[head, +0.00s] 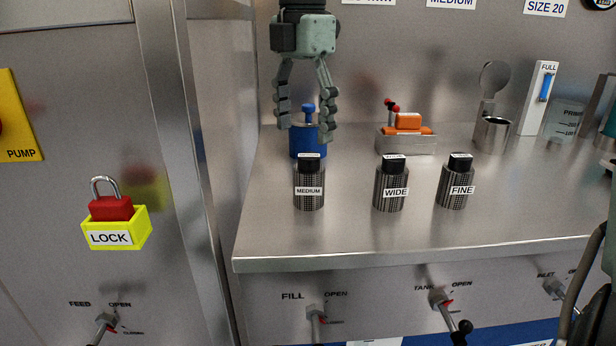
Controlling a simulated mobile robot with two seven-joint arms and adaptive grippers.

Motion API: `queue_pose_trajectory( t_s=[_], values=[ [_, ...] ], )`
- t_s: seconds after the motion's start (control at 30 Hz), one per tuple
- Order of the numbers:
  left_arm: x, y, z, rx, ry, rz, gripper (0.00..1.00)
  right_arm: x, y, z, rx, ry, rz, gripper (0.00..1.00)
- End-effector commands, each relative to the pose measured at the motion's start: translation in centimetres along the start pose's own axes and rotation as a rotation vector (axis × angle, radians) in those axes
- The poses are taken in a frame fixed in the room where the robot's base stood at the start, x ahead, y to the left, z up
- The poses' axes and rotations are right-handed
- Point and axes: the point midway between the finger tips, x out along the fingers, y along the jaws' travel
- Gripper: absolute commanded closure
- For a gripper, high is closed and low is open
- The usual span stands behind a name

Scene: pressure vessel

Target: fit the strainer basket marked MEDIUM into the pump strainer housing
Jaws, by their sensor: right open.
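The strainer basket marked MEDIUM (309,198) stands upright on the steel bench, at the left of a row of three. It is a dark perforated cylinder with a black top and a white label. My right gripper (306,131) hangs fingers down above and behind it, open and empty, apart from the basket. Its fingers are around or in front of a blue cylinder with a blue knob (308,108); I cannot tell whether they touch it. No part is clearly recognisable as the pump strainer housing. My left gripper is not in view.
The WIDE basket (391,200) and FINE basket (456,197) stand to the right. The bench front (400,245) is clear. Valve handles stick out below, and a red padlock (110,207) sits at left.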

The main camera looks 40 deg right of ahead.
Motion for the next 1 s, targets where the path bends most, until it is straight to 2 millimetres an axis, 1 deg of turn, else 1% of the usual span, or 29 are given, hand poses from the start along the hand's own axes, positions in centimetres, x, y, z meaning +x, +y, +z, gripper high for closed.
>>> queue_pose_trajectory(
  t_s=[0.03, 0.17, 0.23, 0.4, 0.53, 0.73, 1.0],
  values=[
    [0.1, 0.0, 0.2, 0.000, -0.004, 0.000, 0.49, 0.7, -0.1, 0.0, -0.001, 0.001, -0.003, 0.29],
    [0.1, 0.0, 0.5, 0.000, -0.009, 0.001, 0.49, 2.0, -0.2, 0.3, 0.000, 0.003, -0.002, 0.29],
    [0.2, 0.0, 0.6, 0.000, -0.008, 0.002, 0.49, 3.1, -0.3, 0.6, 0.000, 0.004, -0.004, 0.29],
    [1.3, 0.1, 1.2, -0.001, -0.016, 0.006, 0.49, 5.5, -0.3, 0.9, -0.001, 0.002, -0.002, 0.29],
    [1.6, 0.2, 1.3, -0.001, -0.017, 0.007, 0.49, 6.2, -0.3, 0.9, 0.001, 0.001, 0.001, 0.29],
    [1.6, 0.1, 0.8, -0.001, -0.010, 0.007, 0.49, 6.3, -0.3, 0.9, 0.002, 0.000, 0.001, 0.29],
    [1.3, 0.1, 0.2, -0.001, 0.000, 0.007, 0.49, 6.2, -0.3, 0.9, 0.002, 0.000, 0.001, 0.63]
  ],
)
